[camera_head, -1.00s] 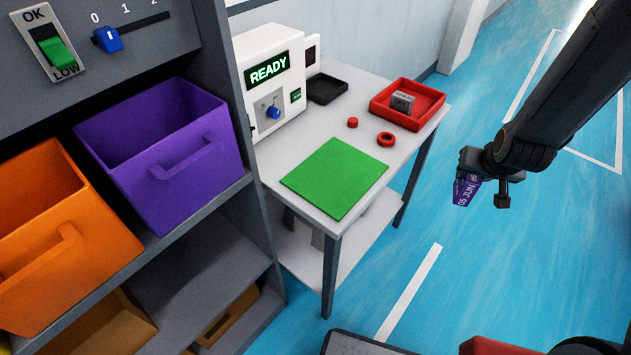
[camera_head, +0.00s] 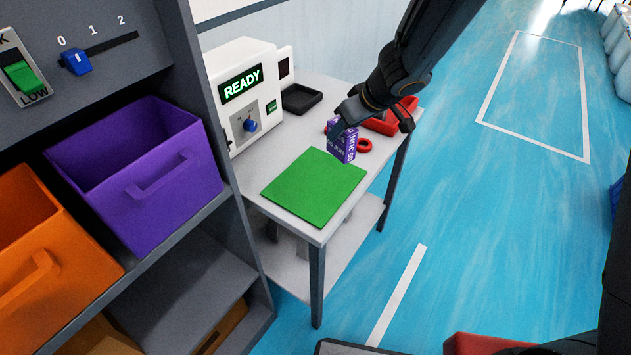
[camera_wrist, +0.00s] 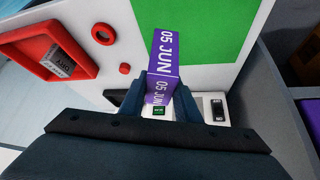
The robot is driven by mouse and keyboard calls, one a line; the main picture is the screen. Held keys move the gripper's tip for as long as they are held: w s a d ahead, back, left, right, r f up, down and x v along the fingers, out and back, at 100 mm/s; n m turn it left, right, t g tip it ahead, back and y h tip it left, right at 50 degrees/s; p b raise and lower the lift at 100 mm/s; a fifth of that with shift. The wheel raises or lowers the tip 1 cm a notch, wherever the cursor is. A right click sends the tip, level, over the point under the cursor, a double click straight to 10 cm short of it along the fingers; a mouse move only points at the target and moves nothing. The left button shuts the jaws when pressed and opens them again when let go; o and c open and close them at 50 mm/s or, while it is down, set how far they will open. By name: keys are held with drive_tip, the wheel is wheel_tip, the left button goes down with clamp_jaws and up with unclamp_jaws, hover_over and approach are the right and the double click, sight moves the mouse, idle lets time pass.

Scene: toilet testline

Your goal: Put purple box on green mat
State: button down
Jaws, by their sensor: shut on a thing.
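The purple box (camera_head: 342,146) is a small carton with white "05 JUN" print; it also shows in the wrist view (camera_wrist: 162,66). My gripper (camera_head: 352,122) is shut on it. In the head view the box appears at the far right corner of the green mat (camera_head: 312,184), in front of the red rings. In the wrist view the box is between my fingers, beside the edge of the mat (camera_wrist: 205,25). The mat lies flat and bare on the white table. I cannot tell the exact height of the box above the table.
A red tray (camera_head: 387,122) with a small grey box (camera_wrist: 60,62) in it, a red ring (camera_head: 363,145) and a black tray (camera_head: 300,99) are on the table. A white machine reading READY (camera_head: 232,77) stands behind. A shelf with purple (camera_head: 160,190) and orange bins is at left.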

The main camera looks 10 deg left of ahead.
drive_tip(key=s+a+r+n+g+y, duration=0.1)
drive_tip(key=s+a+r+n+g, duration=0.1)
drive_tip(key=s+a+n, duration=0.3)
drive_tip(key=shift+m, duration=0.8)
drive_tip(key=f+b, duration=0.1)
drive_tip(key=f, duration=0.2)
drive_tip(key=w+f+b, duration=0.1)
drive_tip(key=f, duration=0.2)
drive_tip(key=a+f+b, duration=0.1)
drive_tip(key=f+b, duration=0.1)
drive_tip(key=f, duration=0.1)
drive_tip(key=shift+w+f, duration=0.15)
drive_tip(key=shift+f, duration=0.1)
drive_tip(key=c, duration=1.3)
unclamp_jaws()
drive_tip(key=shift+f, duration=0.15)
drive_tip(key=shift+c, duration=0.2)
